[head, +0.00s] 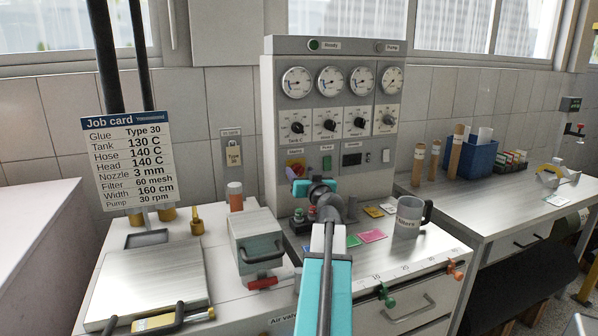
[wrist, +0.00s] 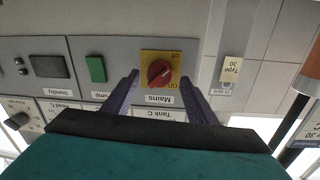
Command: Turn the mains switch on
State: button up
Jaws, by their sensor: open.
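The mains switch is a round red knob on a yellow plate marked off and on, with a Mains label below it in the inverted wrist view (wrist: 159,72). Its pointer direction is too small to tell surely. In the head view the yellow plate (head: 294,163) is partly hidden by my gripper (head: 297,171). My gripper (wrist: 160,79) is open, with its two purple fingers on either side of the switch in the wrist view. Nothing is between the fingers except the view of the knob; I cannot tell how far they are from the panel.
A green button (wrist: 96,69) and a dark display (wrist: 48,66) sit beside the switch on the panel. Gauges and dials fill the panel (head: 270,110) above. A grey mug (head: 408,218), coloured cards (head: 372,236) and a metal box (head: 256,236) stand on the bench below.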

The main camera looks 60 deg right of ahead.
jog(key=shift+x, duration=1)
